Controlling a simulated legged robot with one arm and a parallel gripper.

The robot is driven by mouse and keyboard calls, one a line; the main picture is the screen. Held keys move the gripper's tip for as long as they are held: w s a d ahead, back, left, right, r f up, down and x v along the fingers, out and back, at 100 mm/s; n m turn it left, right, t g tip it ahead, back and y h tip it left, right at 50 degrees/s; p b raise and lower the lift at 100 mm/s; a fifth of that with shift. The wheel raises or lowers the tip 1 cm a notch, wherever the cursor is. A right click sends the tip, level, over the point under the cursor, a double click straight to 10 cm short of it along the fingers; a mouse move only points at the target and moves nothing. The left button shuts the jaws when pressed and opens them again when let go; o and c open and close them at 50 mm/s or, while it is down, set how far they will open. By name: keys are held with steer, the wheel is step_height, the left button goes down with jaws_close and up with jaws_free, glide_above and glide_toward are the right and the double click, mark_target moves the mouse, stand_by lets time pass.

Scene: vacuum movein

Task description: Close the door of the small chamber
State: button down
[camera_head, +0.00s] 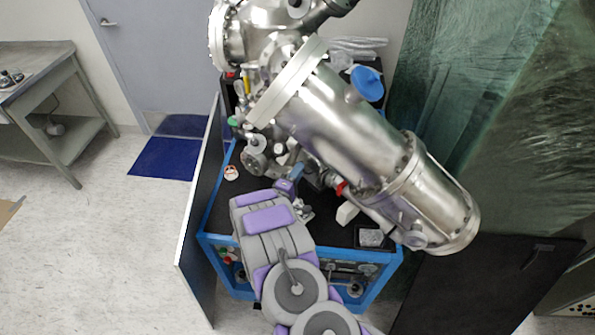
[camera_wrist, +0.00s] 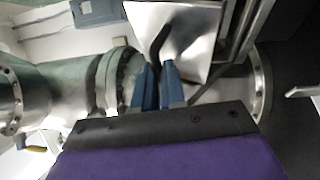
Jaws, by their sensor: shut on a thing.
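A shiny metal plate (camera_wrist: 190,35), which looks like the chamber door, fills the upper middle of the wrist view. A dark curved handle (camera_wrist: 158,42) stands out at its left side. My gripper (camera_wrist: 160,70) has its two blue fingers close together on this handle. In the head view my gripper (camera_head: 296,174) reaches in under the large steel cylinder (camera_head: 345,120). The handle and door cannot be made out clearly there. The small chamber's opening is hidden, so I cannot tell how far the door stands open.
The steel vessel sits over a blue-framed cart (camera_head: 300,286) with a dark top. A thin upright panel (camera_head: 197,215) stands along the cart's left side. A green plastic sheet (camera_head: 490,110) hangs at right.

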steer(key=shift+f, duration=0.5)
steer(key=shift+t, duration=0.4)
steer(key=f, duration=0.1)
steer(key=f+b, duration=0.1)
steer(key=f, duration=0.1)
steer(key=f+b, duration=0.1)
steer(key=f, duration=0.1)
steer(key=shift+d+f, duration=0.25)
steer(key=shift+d, duration=0.1)
steer(key=c, duration=1.5)
jaws_free()
steer(key=shift+w+f, duration=0.1)
steer(key=shift+f, duration=0.1)
steer(key=shift+o, duration=1.4)
steer(key=shift+w, duration=0.15)
steer(key=shift+r, duration=0.1)
steer(key=shift+r, duration=0.1)
